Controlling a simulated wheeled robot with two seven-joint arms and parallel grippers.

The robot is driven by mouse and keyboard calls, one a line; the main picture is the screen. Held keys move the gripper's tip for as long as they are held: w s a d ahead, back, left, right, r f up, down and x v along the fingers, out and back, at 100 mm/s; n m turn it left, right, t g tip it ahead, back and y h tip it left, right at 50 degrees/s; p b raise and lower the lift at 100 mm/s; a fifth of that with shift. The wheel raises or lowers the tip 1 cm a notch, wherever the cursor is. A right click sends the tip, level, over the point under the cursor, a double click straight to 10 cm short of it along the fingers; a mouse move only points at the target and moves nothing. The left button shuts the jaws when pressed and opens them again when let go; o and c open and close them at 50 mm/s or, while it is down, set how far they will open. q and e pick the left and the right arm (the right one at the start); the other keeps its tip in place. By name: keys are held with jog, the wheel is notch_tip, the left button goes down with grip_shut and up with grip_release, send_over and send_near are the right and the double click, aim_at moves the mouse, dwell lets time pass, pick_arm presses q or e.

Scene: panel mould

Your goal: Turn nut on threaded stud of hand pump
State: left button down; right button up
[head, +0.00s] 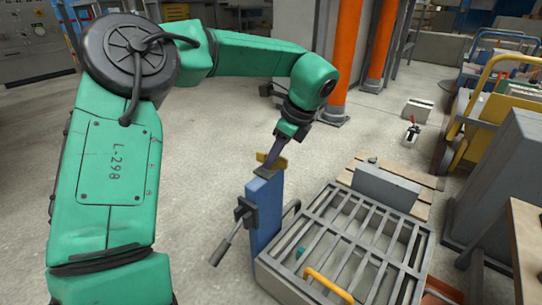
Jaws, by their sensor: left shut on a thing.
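The hand pump (266,210) is a narrow upright blue body with a dark lever handle at its lower left. It stands beside the grey slatted frame. My left gripper (272,165) comes down from the green arm to the top of the pump. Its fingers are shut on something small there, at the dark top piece. A yellow piece (275,160) shows at the same spot. The nut and the threaded stud are too small and covered to make out. My right gripper is not in view.
A grey slatted metal frame (268,270) with an orange handle (329,284) lies right of the pump. A grey block (387,187) sits on a wooden pallet behind it. Orange posts (345,50) stand at the back. Concrete floor left of the pump is clear.

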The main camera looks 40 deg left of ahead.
pick_arm(q)
jog(key=shift+c, duration=2.4)
grip_release()
jog(key=shift+f, duration=0.1)
jog(key=shift+d+r+p, duration=0.15)
jog(key=shift+r+p, duration=0.15)
jog(key=shift+r, duration=0.25)
jog(key=p+v, duration=0.8)
jog(key=v, duration=0.5)
jog(key=shift+d+r, duration=0.15)
jog(key=shift+r, duration=0.1)
